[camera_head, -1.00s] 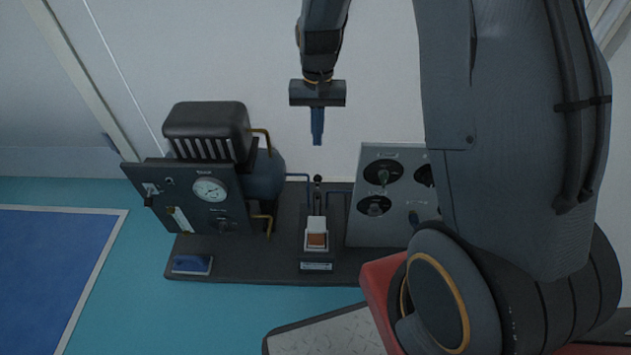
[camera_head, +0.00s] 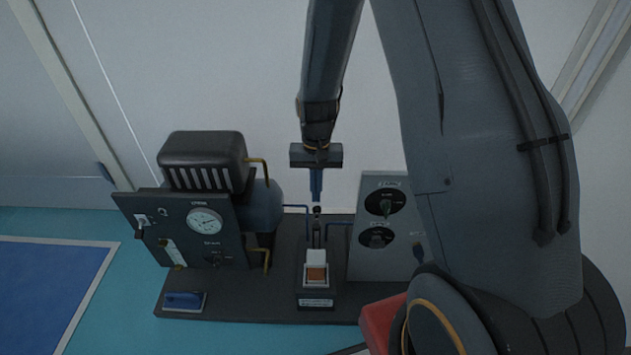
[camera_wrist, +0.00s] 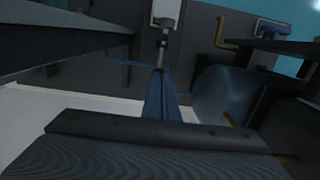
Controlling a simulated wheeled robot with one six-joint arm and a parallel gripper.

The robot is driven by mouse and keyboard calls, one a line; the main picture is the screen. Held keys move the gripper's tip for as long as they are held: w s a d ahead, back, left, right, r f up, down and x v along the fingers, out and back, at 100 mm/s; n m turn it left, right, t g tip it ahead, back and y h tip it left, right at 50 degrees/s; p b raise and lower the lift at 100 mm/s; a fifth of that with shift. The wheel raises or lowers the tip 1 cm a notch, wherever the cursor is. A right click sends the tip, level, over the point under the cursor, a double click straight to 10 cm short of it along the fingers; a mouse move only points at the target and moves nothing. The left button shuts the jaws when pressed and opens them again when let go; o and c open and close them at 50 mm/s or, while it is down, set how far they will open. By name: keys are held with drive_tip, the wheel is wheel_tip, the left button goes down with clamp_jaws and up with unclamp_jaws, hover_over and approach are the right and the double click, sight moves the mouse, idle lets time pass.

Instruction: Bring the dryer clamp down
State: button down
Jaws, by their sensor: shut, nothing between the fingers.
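The dryer clamp (camera_head: 316,278) stands in the middle of the dark base plate, a small dark unit with a white and orange block at its front. Its upright lever (camera_head: 317,232) rises behind the block and ends in a dark knob. My gripper (camera_head: 316,198) points down just above the knob, with its blue fingers shut and empty. A small gap seems to show between fingertips and knob; contact is hard to judge. In the wrist view the shut fingers (camera_wrist: 162,88) point at the lever (camera_wrist: 162,45), and they overlap closely there.
A dark panel with a gauge (camera_head: 205,221) and a black compressor (camera_head: 203,160) stand left of the clamp. A grey panel with knobs (camera_head: 362,265) stands close on the right. A blue-topped piece (camera_head: 184,300) lies at the plate's front left. The wall is behind.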

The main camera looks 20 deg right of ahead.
sight(317, 215)
drive_tip(key=shift+s+a+f+b, duration=0.2)
drive_tip(key=shift+s+f, duration=0.05)
drive_tip(key=shift+s, duration=0.4)
drive_tip(key=shift+s+a+f+b, duration=0.15)
drive_tip(key=shift+s+a+f, duration=0.05)
drive_tip(key=shift+s, duration=0.4)
drive_tip(key=shift+s+a+f+b, duration=0.2)
drive_tip(key=shift+s+f, duration=0.05)
drive_tip(key=shift+s, duration=0.4)
drive_tip(key=shift+s+t+p, duration=0.25)
drive_tip(key=shift+t+p, duration=0.15)
